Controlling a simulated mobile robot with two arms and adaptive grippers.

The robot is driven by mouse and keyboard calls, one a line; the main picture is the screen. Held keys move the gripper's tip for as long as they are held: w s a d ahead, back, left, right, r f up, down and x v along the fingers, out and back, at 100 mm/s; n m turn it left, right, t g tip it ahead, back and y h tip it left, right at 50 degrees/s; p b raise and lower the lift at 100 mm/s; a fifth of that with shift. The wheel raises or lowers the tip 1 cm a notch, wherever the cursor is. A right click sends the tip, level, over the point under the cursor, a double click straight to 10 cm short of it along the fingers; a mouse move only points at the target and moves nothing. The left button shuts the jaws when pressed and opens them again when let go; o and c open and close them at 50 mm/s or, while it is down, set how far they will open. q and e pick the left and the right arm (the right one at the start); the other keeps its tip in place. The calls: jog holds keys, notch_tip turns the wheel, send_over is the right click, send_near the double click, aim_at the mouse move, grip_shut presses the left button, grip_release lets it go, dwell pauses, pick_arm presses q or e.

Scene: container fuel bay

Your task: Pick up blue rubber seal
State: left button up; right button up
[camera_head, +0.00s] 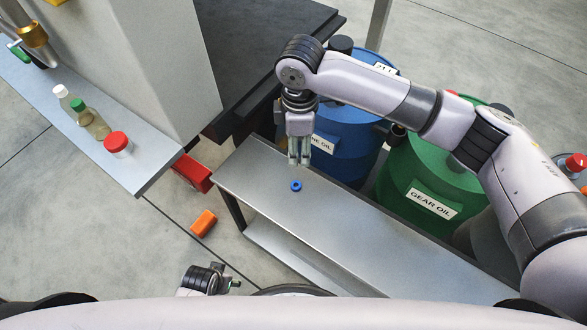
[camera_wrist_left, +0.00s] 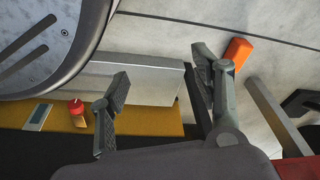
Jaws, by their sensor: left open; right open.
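The blue rubber seal (camera_head: 296,185) is a small blue ring lying flat on the grey metal bench (camera_head: 400,257), near its far end. My right gripper (camera_head: 299,160) hangs fingers-down just above and beyond the seal in the head view, apart from it and empty. My left gripper (camera_head: 228,286) is low at the bottom of the head view, away from the bench top. In the left wrist view its two fingers (camera_wrist_left: 160,92) are spread wide with nothing between them. The seal cannot be made out in the left wrist view.
A blue drum (camera_head: 345,135) and a green gear oil drum (camera_head: 415,165) stand behind the bench. An orange block (camera_head: 203,223) and a red object (camera_head: 192,173) are on the left. A shelf (camera_head: 150,165) holds several small bottles. The bench top around the seal is clear.

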jog(key=b, duration=0.2)
send_over(296, 185)
jog(key=f, duration=1)
jog(key=shift+d+f, duration=0.2)
jog(key=f+b, duration=0.1)
jog(key=f, duration=0.1)
jog(key=f+b, duration=0.1)
jog(key=f, duration=0.2)
jog(key=shift+a+f, duration=0.2)
jog(key=shift+f, duration=0.45)
pick_arm(q)
notch_tip(296, 185, up, 14)
jog(key=w+t, duration=0.1)
jog(key=w, duration=0.1)
jog(key=shift+w+r, duration=0.25)
jog(key=shift+w, duration=0.1)
jog(key=shift+d, duration=0.1)
pick_arm(e)
jog(key=shift+c, duration=0.5)
jog(key=c, duration=0.8)
